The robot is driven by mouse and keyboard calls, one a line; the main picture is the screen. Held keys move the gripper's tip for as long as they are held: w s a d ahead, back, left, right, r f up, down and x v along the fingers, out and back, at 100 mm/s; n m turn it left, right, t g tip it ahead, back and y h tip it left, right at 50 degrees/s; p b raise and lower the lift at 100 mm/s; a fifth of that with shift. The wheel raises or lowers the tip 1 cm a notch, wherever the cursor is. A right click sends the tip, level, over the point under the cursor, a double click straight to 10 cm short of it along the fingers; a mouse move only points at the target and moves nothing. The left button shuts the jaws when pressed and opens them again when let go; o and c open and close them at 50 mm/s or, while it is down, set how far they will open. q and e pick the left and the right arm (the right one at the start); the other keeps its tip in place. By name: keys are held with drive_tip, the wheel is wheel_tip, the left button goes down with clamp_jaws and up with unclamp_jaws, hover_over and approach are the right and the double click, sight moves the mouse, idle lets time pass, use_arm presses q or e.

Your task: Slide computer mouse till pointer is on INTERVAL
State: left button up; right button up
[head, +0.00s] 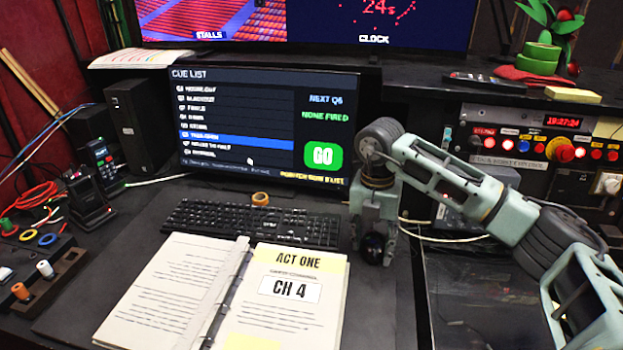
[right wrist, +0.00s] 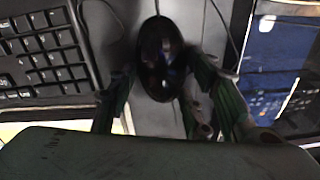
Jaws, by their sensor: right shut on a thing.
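The black computer mouse (right wrist: 158,62) lies on the dark desk in the right wrist view, its cable leading away at the top. My right gripper (right wrist: 163,100) has its green fingers on either side of the mouse and is shut on it. In the head view, my right gripper (head: 374,252) points down at the desk right of the keyboard and hides most of the mouse. The monitor (head: 265,125) shows a cue list with a blue highlighted row. A small white pointer (head: 250,161) sits near the list's bottom edge, right of the last row, which seems to read INTERVAL. My left gripper is out of view.
The keyboard (head: 250,222) is left of the mouse. An open binder (head: 290,300) lies in front. A tape roll (head: 260,198) sits behind the keyboard. A glossy dark panel (head: 490,300) is on the right. A strip of bare desk lies around the mouse.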

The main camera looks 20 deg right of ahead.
drive_tip(key=shift+f, duration=0.1)
drive_tip(key=o, duration=0.8)
drive_tip(key=shift+r+p, duration=2.8)
drive_tip(key=shift+r, duration=1.3)
drive_tip(key=shift+f, duration=0.15)
